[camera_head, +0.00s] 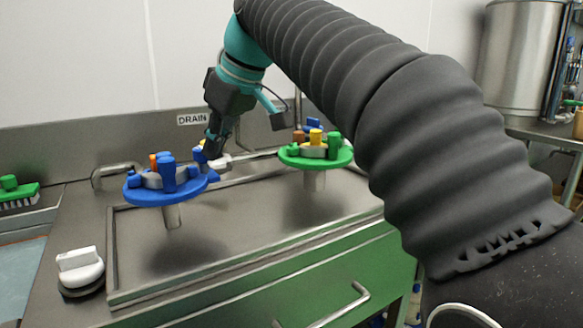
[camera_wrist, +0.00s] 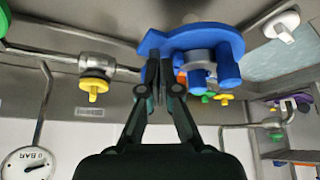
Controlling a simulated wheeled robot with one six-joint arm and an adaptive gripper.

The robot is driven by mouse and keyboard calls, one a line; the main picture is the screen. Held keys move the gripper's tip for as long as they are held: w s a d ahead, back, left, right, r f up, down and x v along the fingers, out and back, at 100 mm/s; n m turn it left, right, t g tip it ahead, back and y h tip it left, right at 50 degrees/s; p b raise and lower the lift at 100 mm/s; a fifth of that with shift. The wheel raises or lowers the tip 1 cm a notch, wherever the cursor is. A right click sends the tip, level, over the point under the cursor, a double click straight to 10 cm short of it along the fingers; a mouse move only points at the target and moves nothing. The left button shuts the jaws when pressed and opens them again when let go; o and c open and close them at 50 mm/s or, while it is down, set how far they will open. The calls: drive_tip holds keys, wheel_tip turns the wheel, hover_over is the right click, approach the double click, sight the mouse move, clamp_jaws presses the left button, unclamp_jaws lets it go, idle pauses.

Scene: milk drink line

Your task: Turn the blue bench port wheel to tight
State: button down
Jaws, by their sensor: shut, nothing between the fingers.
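The blue wheel (camera_head: 140,195) is a flat disc on a short metal stem above the steel bench, at the left in the head view. It carries upright blue pegs, a grey hub and a pointed tab on its right side. In the wrist view the blue wheel (camera_wrist: 215,40) is at the top, its tab pointing left. My gripper (camera_head: 212,152) is beside the wheel's right, rear side. Its fingers are together and empty; in the wrist view the fingertips (camera_wrist: 158,64) overlap the wheel's edge near the tab. I cannot tell whether they touch it.
A similar green wheel (camera_head: 297,160) stands to the right. A white knob (camera_head: 80,266) is at the bench's front left, and a green brush (camera_head: 18,190) lies farther left. A DRAIN label (camera_head: 192,119) is on the backsplash. A yellow knob (camera_wrist: 94,85) and gauge (camera_wrist: 27,164) show in the wrist view.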

drive_tip(key=shift+s+a, duration=0.1)
drive_tip(key=shift+a, duration=0.05)
drive_tip(key=shift+s, duration=0.15)
wheel_tip(320, 180, up, 6)
drive_tip(key=shift+s+d+p, duration=0.15)
drive_tip(key=shift+d+p, duration=0.15)
drive_tip(key=shift+p, duration=0.05)
idle(0.5)
